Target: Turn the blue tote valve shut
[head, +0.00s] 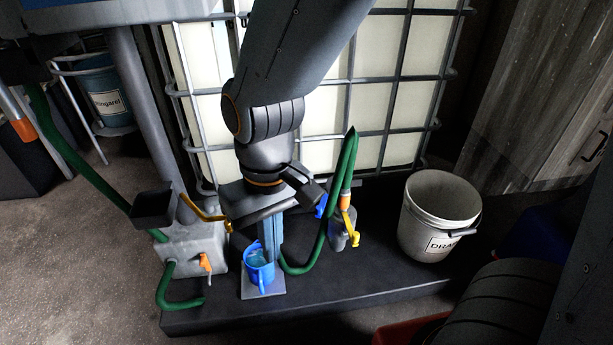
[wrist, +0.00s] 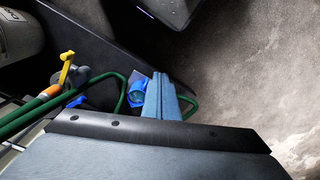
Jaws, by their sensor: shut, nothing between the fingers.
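The blue tote valve handle (head: 321,206) shows in the head view low in front of the caged white tote (head: 340,110), just left of a green hose. It also shows as a small blue piece in the wrist view (wrist: 75,101), left of my fingers. My gripper (head: 274,258) points down with its long light-blue fingers shut and empty, left of the valve and apart from it. In the wrist view my gripper (wrist: 160,92) hides part of the ground beneath. The handle's exact angle is hard to tell.
A yellow-handled valve (head: 353,230) and green hose (head: 340,185) are right of the blue handle. A white drain bucket (head: 437,215) stands on the dark platform (head: 345,285).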

